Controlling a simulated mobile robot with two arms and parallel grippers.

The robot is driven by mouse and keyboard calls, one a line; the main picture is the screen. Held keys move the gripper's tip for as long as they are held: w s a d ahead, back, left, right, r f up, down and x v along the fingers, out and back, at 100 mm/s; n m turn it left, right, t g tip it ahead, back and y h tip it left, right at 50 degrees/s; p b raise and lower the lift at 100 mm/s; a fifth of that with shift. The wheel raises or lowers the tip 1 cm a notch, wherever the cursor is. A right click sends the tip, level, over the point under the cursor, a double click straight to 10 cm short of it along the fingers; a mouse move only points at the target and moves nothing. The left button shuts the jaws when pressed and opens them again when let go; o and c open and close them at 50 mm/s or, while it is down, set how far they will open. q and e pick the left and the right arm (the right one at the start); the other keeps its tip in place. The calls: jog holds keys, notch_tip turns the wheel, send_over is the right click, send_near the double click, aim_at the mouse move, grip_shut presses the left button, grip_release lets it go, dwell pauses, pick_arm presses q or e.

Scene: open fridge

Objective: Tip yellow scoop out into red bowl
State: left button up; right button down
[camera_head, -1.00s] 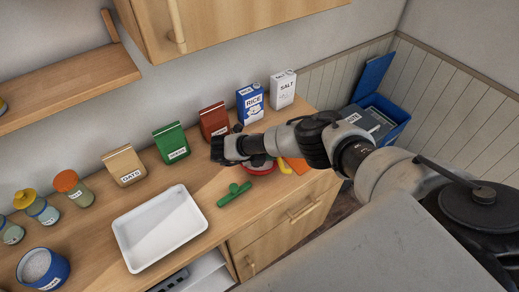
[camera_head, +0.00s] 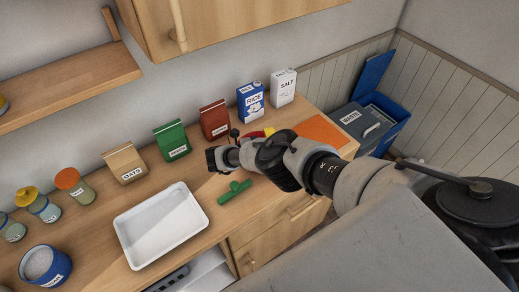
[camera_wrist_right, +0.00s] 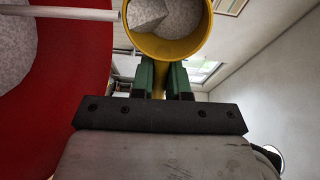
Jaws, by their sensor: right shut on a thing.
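In the right wrist view, my right gripper (camera_wrist_right: 161,80) is shut on the handle of the yellow scoop (camera_wrist_right: 165,54). The scoop's mouth faces the camera and pale speckled grains show inside it. The red bowl (camera_wrist_right: 75,85) fills the left of that view, beside the scoop, with similar pale grains in it. In the head view, small parts of the red bowl (camera_head: 253,135) and the yellow scoop (camera_head: 269,131) show behind my right arm. The arm hides the rest of both, and the fingertips there. My left gripper is out of view.
A white tray (camera_head: 162,256) and a green utensil (camera_head: 234,193) lie on the counter. Labelled bags, a rice box (camera_head: 251,102) and a salt box (camera_head: 283,88) line the wall. An orange board (camera_head: 322,131) lies at right. A blue tub (camera_head: 53,266) stands front left.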

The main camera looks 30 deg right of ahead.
dwell(0.3)
jog(key=shift+a+f+h+b, duration=0.1)
jog(key=shift+f+h+b, duration=0.25)
jog(key=shift+h+b, duration=0.6)
jog(key=shift+r, duration=0.35)
jog(key=shift+r+p, duration=0.15)
jog(key=shift+p, duration=0.3)
jog(key=shift+y, duration=0.45)
jog(key=shift+f, duration=0.25)
